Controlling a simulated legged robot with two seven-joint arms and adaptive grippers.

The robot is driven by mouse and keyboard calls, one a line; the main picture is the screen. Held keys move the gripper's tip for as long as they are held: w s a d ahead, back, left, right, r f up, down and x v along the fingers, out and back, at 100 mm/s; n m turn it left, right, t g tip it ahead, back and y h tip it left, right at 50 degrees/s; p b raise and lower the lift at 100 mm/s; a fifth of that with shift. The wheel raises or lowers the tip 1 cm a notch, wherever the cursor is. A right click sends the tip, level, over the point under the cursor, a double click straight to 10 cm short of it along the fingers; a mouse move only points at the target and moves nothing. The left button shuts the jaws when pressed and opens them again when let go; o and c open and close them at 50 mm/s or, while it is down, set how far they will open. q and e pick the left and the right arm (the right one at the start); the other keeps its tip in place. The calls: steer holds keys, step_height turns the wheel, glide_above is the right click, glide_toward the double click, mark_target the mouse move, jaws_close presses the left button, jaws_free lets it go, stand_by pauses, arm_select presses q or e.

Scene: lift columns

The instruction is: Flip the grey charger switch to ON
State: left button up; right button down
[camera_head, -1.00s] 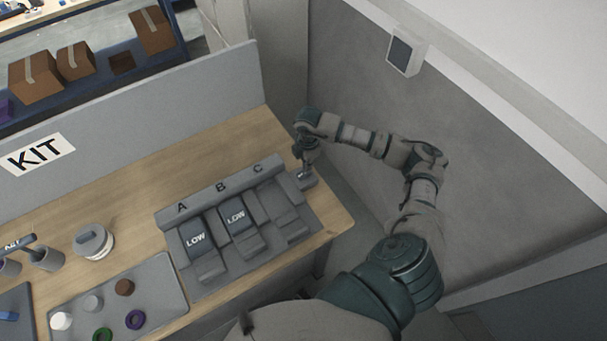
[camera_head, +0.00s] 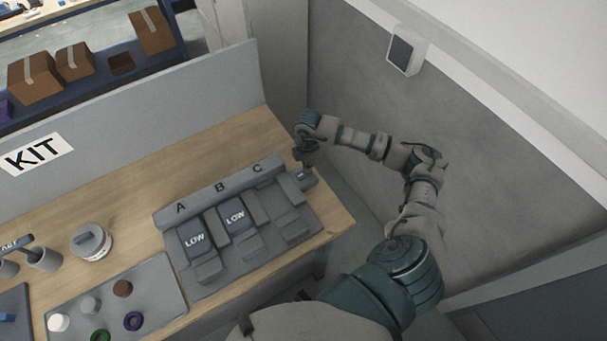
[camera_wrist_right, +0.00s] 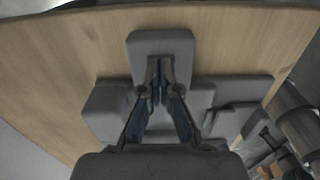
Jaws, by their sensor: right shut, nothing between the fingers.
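A small grey switch box (camera_head: 306,181) sits on the bench at the right end of the charger block. It also shows in the right wrist view (camera_wrist_right: 160,42) as a rounded grey piece on wood. The switch's lever and setting cannot be made out. My right gripper (camera_head: 303,168) points down at this box in the head view. In the right wrist view its fingers (camera_wrist_right: 158,92) are shut and empty, with their tips over the near part of the box. I cannot tell if they touch it. My left gripper is not in view.
The grey charger block (camera_head: 222,190) has bays A, B and C; A and B hold packs marked LOW. A tray (camera_head: 165,270) with coloured rings and a lidded pot (camera_head: 92,243) stand to the left. A grey panel (camera_head: 200,98) runs behind the bench, and a wall is at the right.

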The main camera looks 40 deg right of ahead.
steer(key=shift+s+f, duration=0.1)
steer(key=shift+f, duration=0.2)
steer(key=shift+r+p, duration=0.65)
steer(key=shift+r, duration=0.25)
step_height(320, 180, up, 5)
steer(key=p, duration=0.4)
steer(key=shift+r, duration=0.2)
steer(key=shift+f, duration=0.1)
